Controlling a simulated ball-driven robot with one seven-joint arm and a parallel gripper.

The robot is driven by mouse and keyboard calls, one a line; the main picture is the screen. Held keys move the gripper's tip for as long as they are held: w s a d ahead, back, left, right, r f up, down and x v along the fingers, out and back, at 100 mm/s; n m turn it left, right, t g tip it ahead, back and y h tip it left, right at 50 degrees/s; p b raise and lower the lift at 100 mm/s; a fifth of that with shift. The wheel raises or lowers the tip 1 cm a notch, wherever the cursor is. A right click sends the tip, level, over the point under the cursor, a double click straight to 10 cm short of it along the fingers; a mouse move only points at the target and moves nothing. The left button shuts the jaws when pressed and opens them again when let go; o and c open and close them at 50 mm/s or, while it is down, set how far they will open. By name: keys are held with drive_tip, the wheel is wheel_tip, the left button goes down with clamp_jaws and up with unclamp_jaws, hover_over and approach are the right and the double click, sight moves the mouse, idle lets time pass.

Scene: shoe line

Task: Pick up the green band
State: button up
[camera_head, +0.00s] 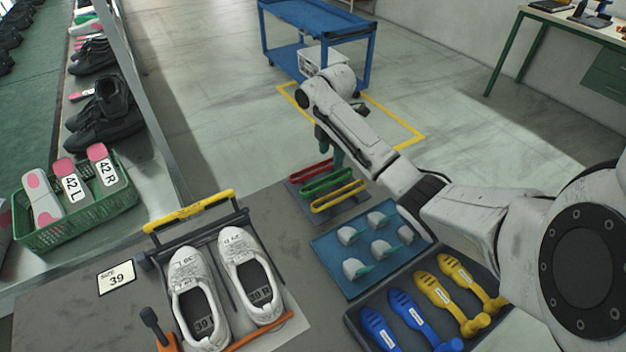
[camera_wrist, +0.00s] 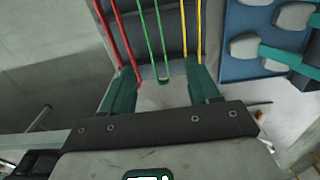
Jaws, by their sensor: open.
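The green band (camera_head: 327,181) lies on a dark tray between a red band (camera_head: 309,170) and a yellow band (camera_head: 338,196). In the wrist view the green band (camera_wrist: 148,30) runs up from between the fingers of my gripper (camera_wrist: 162,68). My gripper is open and holds nothing. Its left fingertip is close to the red band (camera_wrist: 117,40) and its right one close to the yellow band (camera_wrist: 191,30). In the head view my gripper (camera_head: 331,152) hangs at the far side of the bands, partly hidden by my arm. I cannot tell its exact height above the tray.
A blue tray (camera_head: 337,278) with several pale pieces stands next to the bands. Nearer are blue and yellow shoe-shaped tools (camera_head: 437,292) in a tray. A blue cart (camera_head: 320,22) stands beyond.

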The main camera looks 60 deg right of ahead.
sight(327, 177)
drive_tip(key=f, duration=1)
drive_tip(key=shift+w+d+f+p, duration=0.15)
drive_tip(key=shift+w+f+p, duration=0.15)
drive_tip(key=shift+w+p, duration=0.1)
drive_tip(key=shift+c, duration=0.3)
drive_tip(key=c, duration=1.1)
